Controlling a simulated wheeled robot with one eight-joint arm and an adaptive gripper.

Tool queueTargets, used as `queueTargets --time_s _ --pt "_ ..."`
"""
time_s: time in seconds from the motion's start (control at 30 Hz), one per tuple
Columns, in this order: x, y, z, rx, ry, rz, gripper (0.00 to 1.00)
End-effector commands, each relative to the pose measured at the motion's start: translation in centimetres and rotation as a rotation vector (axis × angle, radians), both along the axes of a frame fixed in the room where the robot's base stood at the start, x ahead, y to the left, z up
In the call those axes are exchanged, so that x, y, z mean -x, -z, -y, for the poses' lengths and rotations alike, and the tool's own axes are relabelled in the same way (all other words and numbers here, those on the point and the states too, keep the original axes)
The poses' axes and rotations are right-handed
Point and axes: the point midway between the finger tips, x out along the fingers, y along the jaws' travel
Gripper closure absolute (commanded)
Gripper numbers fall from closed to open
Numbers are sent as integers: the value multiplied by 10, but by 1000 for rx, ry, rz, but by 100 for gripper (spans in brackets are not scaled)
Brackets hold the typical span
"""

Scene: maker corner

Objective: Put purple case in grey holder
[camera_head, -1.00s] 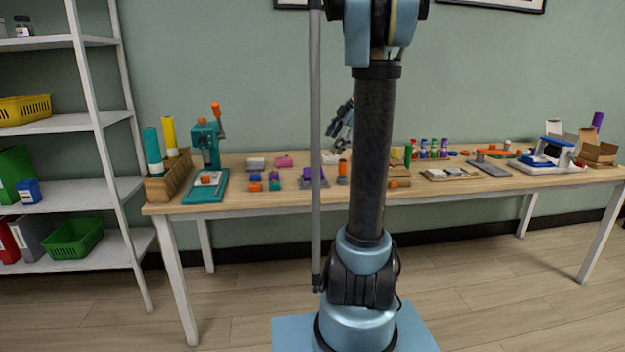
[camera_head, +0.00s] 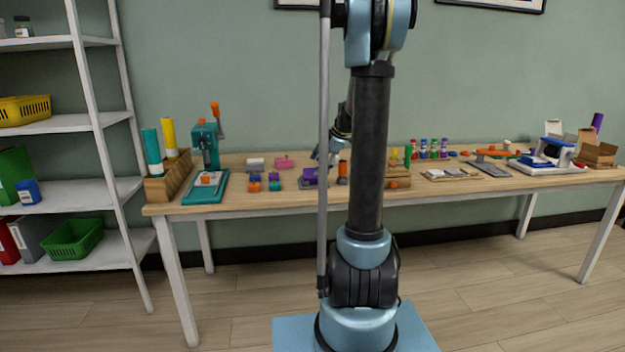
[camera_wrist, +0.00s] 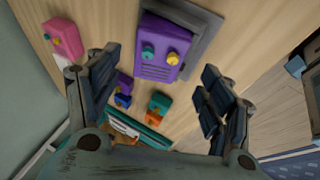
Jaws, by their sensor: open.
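The purple case (camera_wrist: 166,46) has a teal knob, a yellow knob and a row of slots. It also shows on the table in the head view (camera_head: 309,174), partly behind my arm. A grey holder (camera_wrist: 204,32) lies against its upper and right sides in the wrist view; I cannot tell whether the case is seated in it. My gripper (camera_wrist: 160,84) is open and empty, its fingers spread to either side below the case in the wrist view. In the head view my gripper (camera_head: 322,155) is low near the case, partly hidden by my arm.
Near the case are a pink block (camera_wrist: 63,37), a small purple-and-blue piece (camera_wrist: 123,88) and a teal-and-orange piece (camera_wrist: 158,107). A teal press (camera_head: 206,165) stands at the table's left. A grey plate (camera_head: 491,169) lies farther right.

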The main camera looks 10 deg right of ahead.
Motion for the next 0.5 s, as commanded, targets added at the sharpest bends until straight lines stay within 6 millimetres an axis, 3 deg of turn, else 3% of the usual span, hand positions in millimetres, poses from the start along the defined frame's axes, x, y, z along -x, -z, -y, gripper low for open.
queueTargets --time_s 0.3,0.5 --pt "-16 31 -14 0 -1 0 27" --pt "-16 33 -15 1 0 0 27"
